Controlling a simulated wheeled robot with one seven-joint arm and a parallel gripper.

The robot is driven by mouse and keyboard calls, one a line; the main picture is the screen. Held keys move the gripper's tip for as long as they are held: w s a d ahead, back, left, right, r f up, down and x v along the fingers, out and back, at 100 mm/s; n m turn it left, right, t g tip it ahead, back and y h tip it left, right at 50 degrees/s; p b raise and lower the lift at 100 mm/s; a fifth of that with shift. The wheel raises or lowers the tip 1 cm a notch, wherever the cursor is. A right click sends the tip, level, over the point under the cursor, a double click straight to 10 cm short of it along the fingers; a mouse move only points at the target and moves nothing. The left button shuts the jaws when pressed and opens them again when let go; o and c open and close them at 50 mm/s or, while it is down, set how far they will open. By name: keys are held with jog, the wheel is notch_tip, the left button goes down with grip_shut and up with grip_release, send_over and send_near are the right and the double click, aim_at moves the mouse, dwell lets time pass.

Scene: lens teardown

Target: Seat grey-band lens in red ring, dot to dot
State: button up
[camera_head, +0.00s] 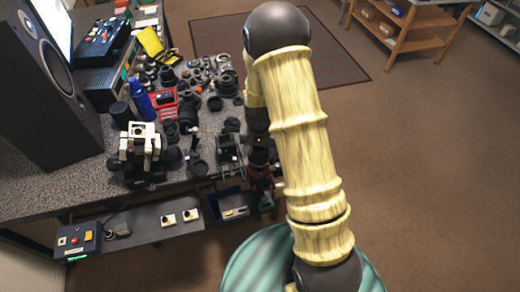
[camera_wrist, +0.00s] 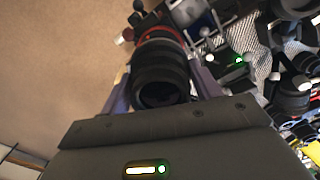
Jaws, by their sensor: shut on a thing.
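My gripper (camera_wrist: 160,82) is shut on a dark ribbed lens barrel (camera_wrist: 160,72), with one finger on each side in the wrist view. The open-looking dark end of the barrel faces my palm. A red ring (camera_wrist: 158,33) shows at the barrel's far end, in line with it. I cannot tell whether the lens touches the ring or sits in it. No grey band and no alignment dots can be made out. In the head view a dark red part (camera_head: 262,173) shows at the table's right edge, partly hidden by my arm.
The speckled table (camera_head: 75,190) is crowded with dark lens parts, a blue bottle (camera_head: 141,98) and a red case (camera_head: 163,104). A tall speaker (camera_head: 52,85) stands at left. A lower shelf (camera_head: 145,232) projects in front.

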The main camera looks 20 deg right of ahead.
jog(key=shift+w+f+b, duration=0.1)
jog(key=shift+f+b, duration=0.75)
jog(key=shift+f, duration=0.65)
jog(key=shift+a+r, duration=0.1)
jog(key=shift+r, duration=0.05)
jog(key=shift+f+b, duration=0.3)
jog(key=shift+f, duration=0.55)
dwell(1.6)
jog(key=o, duration=1.3)
jog(key=shift+c, duration=0.2)
jog(key=shift+r, duration=0.45)
notch_tip(320, 180, up, 16)
jog(key=b, duration=0.1)
jog(key=shift+r+b, duration=0.25)
jog(key=shift+b, duration=0.15)
